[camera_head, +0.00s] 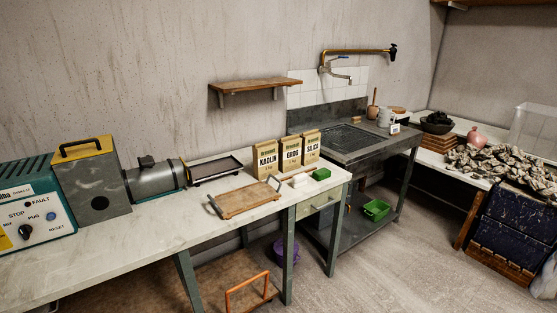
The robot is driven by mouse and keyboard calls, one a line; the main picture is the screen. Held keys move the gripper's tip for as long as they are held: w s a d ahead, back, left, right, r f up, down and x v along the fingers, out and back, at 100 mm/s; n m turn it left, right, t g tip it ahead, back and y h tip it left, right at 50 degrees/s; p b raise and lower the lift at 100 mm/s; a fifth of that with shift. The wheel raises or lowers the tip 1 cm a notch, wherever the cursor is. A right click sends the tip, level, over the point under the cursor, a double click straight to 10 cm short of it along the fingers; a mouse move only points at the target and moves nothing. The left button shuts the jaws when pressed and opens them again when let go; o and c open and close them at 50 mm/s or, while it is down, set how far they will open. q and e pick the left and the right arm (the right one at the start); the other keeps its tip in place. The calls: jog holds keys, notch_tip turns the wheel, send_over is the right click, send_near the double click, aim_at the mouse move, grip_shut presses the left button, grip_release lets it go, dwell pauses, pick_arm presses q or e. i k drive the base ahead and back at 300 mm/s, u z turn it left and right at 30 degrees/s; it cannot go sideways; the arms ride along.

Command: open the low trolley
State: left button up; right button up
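A low brown platform (212,278) sits near the floor under the long pale workbench, with an upright orange handle (247,281) at its front right. It looks like the low trolley. Its lower part is cut off by the bottom edge of the head view, and a green bench leg stands in front of it. I cannot tell whether it is open or shut. Neither of my grippers shows in this view.
The workbench (130,222) carries a teal control box, a grey machine, three powder bags and a wooden tray. A purple bucket (286,251) stands beneath it. A sink unit (345,138) with a green basket below stands farther back. The floor (400,260) at right is clear.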

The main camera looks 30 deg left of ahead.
aim_at(234, 283)
jog(key=u, duration=1.15)
jog(key=k, duration=0.55)
jog(key=z, duration=0.95)
jog(key=i, duration=0.85)
jog(key=z, duration=0.05)
